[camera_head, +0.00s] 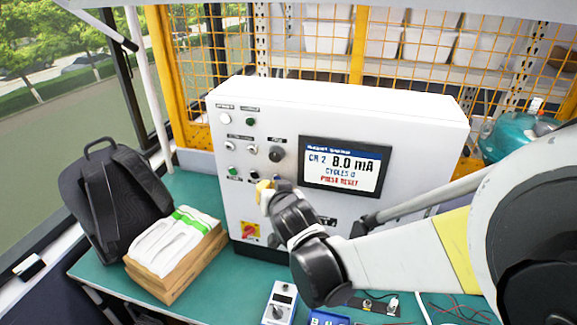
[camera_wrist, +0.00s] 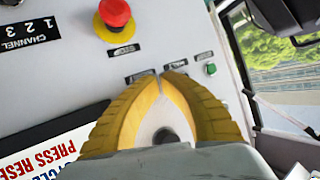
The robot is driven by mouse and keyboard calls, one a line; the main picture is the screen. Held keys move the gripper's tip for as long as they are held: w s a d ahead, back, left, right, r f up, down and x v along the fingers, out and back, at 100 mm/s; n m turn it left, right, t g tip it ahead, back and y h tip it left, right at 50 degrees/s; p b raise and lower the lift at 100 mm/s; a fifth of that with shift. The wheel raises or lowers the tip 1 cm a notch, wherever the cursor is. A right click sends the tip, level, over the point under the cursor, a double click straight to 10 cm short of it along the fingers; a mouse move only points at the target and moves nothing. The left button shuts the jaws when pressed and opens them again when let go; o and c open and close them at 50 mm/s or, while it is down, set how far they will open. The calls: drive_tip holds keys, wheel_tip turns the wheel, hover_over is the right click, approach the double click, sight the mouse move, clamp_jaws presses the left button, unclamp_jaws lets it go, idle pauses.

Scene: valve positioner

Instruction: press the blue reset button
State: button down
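The white control box (camera_head: 237,205) stands upright on the green bench. Its screen (camera_head: 343,167) reads "CH 2 8.0 mA CYCLES 0 PRESS RESET". My gripper (camera_head: 263,188) is in front of the lower left part of the panel, left of the screen. In the wrist view, the yellow fingers of my gripper (camera_wrist: 160,74) are shut, tips together and nothing held, over a row of small labels. I cannot make out a blue button in either view; the fingers cover part of the panel. I cannot tell whether the tips touch the panel.
Around the fingers are a red mushroom button (camera_wrist: 115,12), a green button (camera_wrist: 211,69) and a black knob (camera_head: 277,154). Small devices (camera_head: 280,302) lie in front.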

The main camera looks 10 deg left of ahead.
drive_tip(key=shift+w, duration=0.35)
idle(0.3)
drive_tip(key=shift+s, duration=0.8)
drive_tip(key=shift+s+a+b, duration=0.2)
drive_tip(key=shift+s+b, duration=0.15)
drive_tip(key=shift+s, duration=2.15)
